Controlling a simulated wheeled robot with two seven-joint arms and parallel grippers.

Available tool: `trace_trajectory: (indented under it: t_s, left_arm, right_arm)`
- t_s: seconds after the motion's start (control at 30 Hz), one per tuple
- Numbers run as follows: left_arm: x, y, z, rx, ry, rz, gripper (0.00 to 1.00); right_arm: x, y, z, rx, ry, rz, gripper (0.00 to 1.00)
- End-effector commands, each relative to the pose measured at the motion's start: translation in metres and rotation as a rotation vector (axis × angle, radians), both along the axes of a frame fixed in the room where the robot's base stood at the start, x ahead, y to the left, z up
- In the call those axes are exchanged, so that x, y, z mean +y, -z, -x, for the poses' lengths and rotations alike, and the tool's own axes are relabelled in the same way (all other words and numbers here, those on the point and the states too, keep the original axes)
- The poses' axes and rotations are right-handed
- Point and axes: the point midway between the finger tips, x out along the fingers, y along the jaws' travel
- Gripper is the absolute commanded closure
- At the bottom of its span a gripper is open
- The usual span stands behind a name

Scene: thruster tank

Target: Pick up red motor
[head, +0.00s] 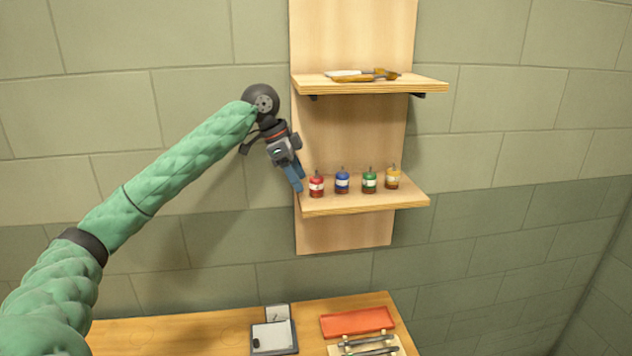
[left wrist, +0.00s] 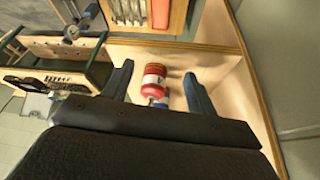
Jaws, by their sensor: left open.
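The red motor (head: 316,185) stands at the left end of the lower wooden shelf (head: 365,200) in the head view. It is a small red cylinder with a pale label band. My left gripper (head: 296,180) is just to the left of it, its blue fingers pointing down toward the shelf. In the left wrist view the red motor (left wrist: 154,84) lies between the two spread fingers of my left gripper (left wrist: 158,88). The gripper is open and I cannot tell that either finger touches the motor. My right gripper is not in view.
The blue motor (head: 342,181), a green motor (head: 369,181) and a yellow motor (head: 392,178) stand in a row right of the red one. An upper shelf (head: 420,86) overhangs them. Below, a table (head: 190,335) holds a red tray (head: 357,321).

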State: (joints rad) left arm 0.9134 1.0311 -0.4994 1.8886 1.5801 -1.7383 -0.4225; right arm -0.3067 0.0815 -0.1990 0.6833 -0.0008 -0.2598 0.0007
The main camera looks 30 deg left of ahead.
Motion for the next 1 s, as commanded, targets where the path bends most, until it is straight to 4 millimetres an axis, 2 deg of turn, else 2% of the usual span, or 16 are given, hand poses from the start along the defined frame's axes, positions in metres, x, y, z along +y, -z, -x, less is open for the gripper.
trace_trajectory:
  t_s: [0.27, 0.4, 0.53, 0.7, 0.93, 0.97, 1.0]
  left_arm:
    - [-0.012, -0.003, -0.006, 0.001, 0.003, 0.0, 0.42]
    - [-0.03, -0.005, -0.014, 0.001, 0.002, 0.002, 0.42]
    - [-0.048, -0.005, -0.023, 0.0, 0.004, 0.001, 0.42]
    - [-0.049, 0.009, -0.023, 0.002, 0.0, 0.001, 0.42]
    - [-0.049, 0.012, -0.023, 0.001, -0.001, 0.001, 0.42]
    - [-0.049, 0.012, -0.023, 0.001, -0.001, 0.001, 0.44]
    - [-0.049, 0.012, -0.023, 0.001, 0.0, 0.0, 0.52]
  right_arm:
    - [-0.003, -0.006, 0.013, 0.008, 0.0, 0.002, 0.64]
    - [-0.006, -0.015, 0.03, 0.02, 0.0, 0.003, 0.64]
    - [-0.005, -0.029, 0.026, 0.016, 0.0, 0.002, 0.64]
    - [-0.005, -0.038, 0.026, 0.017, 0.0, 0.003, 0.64]
    - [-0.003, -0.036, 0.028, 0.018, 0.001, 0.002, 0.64]
    - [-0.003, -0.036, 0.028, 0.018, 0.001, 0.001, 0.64]
    - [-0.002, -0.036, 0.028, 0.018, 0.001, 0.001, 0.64]
